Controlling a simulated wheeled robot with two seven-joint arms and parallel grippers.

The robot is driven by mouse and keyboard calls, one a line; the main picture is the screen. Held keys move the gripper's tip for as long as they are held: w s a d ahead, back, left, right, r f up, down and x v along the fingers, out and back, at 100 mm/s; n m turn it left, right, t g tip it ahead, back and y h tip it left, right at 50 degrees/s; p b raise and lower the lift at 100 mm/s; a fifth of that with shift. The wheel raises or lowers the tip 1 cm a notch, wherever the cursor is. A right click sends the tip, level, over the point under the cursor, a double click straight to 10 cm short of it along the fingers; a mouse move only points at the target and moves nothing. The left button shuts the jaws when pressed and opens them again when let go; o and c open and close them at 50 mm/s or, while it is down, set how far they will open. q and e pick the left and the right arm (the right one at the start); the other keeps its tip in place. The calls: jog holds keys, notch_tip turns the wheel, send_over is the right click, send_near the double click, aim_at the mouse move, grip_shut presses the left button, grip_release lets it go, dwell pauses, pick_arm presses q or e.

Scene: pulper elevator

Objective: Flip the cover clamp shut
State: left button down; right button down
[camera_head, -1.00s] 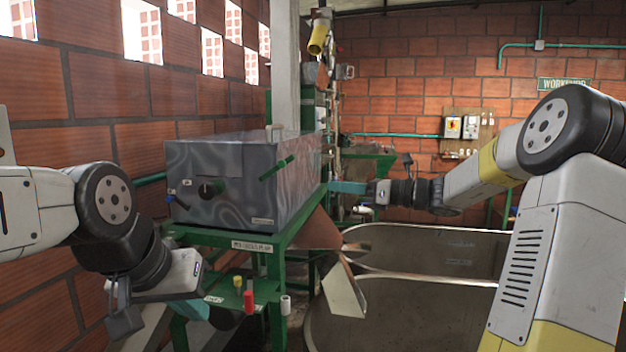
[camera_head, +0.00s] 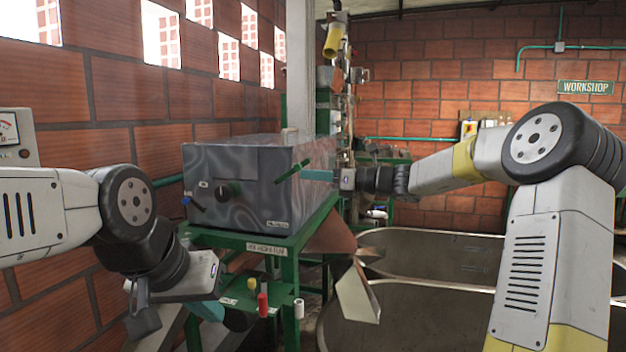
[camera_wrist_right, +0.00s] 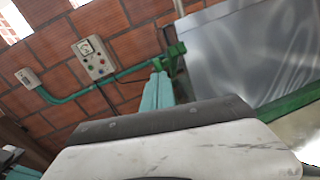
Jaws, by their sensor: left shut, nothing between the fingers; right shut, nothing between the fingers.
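A grey metal box-shaped cover (camera_head: 225,190) sits on a green frame. The cover clamp (camera_head: 292,170) is a green bar at the cover's front right corner, slanting up to the right. In the right wrist view the teal fingertips (camera_wrist_right: 157,92) appear beside a green clamp part (camera_wrist_right: 172,55); contact cannot be told. My left gripper (camera_head: 208,310) is shut and empty, low before the frame.
The green frame (camera_head: 268,243) carries red (camera_head: 263,304), yellow and white handles low at the front. A metal chute (camera_head: 357,292) and large metal tanks (camera_head: 430,315) stand to the right. A brick wall (camera_head: 110,100) runs along the left. A gauge panel (camera_wrist_right: 93,57) hangs on the wall.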

aim_at(306, 163)
jog(key=shift+r, duration=0.15)
jog(key=shift+a+r+h, duration=0.1)
jog(key=shift+r+h, duration=0.15)
jog(key=shift+h, duration=0.05)
jog(key=shift+w+a+r+n+g+h, duration=0.1)
jog(key=shift+a+r+n+g+h, duration=0.15)
jog(key=shift+r+h, duration=0.3)
jog(key=shift+w+a+r+n+g+h, duration=0.15)
jog(key=shift+a+r+h, duration=0.25)
jog(key=shift+r, duration=0.2)
jog(key=w+a+r+g+h, duration=0.1)
jog(key=w+a+r+h, duration=0.1)
jog(key=a+r+h, duration=0.2)
jog(key=shift+a+r+g, duration=0.4)
jog(key=shift+a, duration=0.65)
